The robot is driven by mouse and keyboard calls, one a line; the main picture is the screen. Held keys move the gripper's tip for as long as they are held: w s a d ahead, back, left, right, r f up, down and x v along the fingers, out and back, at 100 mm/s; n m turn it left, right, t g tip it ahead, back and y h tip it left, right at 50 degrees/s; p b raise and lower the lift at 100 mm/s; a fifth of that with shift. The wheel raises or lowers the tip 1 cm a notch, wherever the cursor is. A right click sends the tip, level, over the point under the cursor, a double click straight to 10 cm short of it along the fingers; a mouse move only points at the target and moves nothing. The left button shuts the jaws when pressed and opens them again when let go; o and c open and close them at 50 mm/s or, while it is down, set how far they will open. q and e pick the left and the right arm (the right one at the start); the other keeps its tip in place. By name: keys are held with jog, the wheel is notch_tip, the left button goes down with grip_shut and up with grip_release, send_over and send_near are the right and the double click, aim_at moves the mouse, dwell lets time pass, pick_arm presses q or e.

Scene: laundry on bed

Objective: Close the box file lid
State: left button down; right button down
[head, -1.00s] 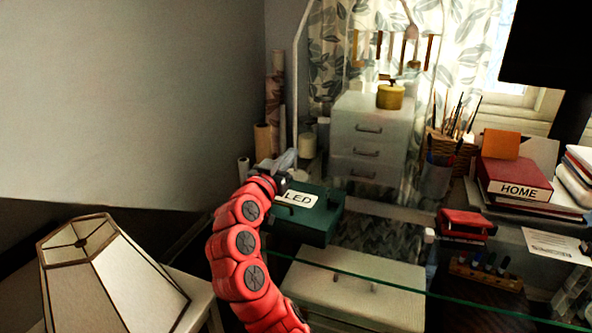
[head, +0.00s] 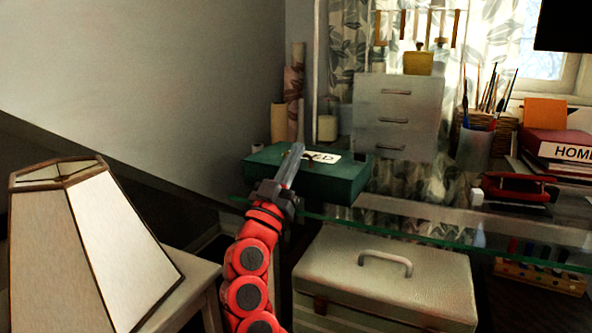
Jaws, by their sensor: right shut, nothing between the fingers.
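The green box file (head: 335,185) with a white label on top lies on the glass desk, left of the grey drawer unit. Its lid looks down flat, with no gap visible; a small part of the top and label is hidden behind my gripper. My right gripper (head: 296,150) is in front of the box file, fingers together and pointing up and away over its front left part. Nothing is between the fingers. I cannot tell whether they touch the lid. My left gripper is not in view.
The glass desk edge (head: 420,237) runs across in front of the box file. A white case (head: 385,275) with a handle stands below it. A lampshade (head: 90,245) is at left. A red hole punch (head: 515,187) and drawer unit (head: 397,115) stand on the desk.

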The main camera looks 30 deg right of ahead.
jog(key=shift+f+b, duration=0.45)
jog(key=shift+r, duration=0.1)
